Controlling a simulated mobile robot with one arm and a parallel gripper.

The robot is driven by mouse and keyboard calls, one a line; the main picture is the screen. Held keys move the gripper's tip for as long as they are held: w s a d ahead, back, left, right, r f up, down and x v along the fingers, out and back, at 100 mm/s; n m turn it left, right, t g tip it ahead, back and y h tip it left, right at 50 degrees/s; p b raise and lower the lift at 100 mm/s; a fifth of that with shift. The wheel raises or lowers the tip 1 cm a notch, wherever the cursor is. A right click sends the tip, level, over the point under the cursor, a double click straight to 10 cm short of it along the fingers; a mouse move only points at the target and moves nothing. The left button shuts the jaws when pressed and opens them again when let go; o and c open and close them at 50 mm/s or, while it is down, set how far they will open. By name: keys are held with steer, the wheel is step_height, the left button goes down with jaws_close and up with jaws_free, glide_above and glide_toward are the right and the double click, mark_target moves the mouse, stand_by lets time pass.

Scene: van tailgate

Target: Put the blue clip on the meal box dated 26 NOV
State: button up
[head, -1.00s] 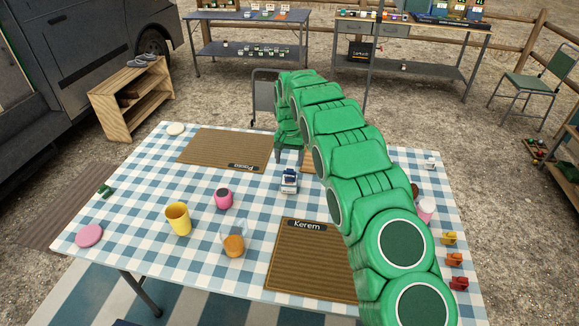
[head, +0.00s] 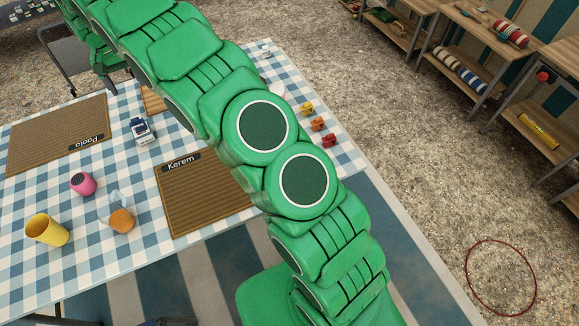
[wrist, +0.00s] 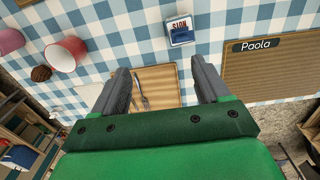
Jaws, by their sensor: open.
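No blue clip and no meal box can be made out in the present views. Small yellow (head: 307,107), orange (head: 317,124) and red (head: 328,140) clip-like pieces stand in a row near the table's right edge. A small blue and white block (head: 142,130) stands mid-table; it also shows in the wrist view (wrist: 180,32), its lettering not legible. My gripper (wrist: 163,78) is open and empty, its fingers apart above a wooden board (wrist: 160,85) with a fork on it.
The checked table (head: 75,260) holds the Paola mat (head: 60,125), the Kerem mat (head: 200,205), a yellow cup (head: 46,230), a pink round object (head: 83,184) and a glass (head: 120,215). Wooden shelves (head: 470,45) stand at right. A hoop (head: 500,278) lies on the gravel.

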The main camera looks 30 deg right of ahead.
steer(key=s+d+r, duration=0.7)
steer(key=s+d, duration=0.3)
steer(key=s, duration=0.1)
steer(key=s+d+r, duration=0.8)
steer(key=s+d, duration=0.2)
steer(key=s, duration=0.2)
steer(key=s+d+f+g, duration=0.1)
steer(key=s+d, duration=0.2)
steer(key=s, duration=1.3)
steer(key=s+d+f, duration=0.2)
steer(key=s+d, duration=0.2)
steer(key=s, duration=1.2)
steer(key=shift+s+d+g, duration=0.15)
steer(key=shift+s+g, duration=0.05)
steer(key=shift+g, duration=0.2)
steer(key=shift+f, duration=0.1)
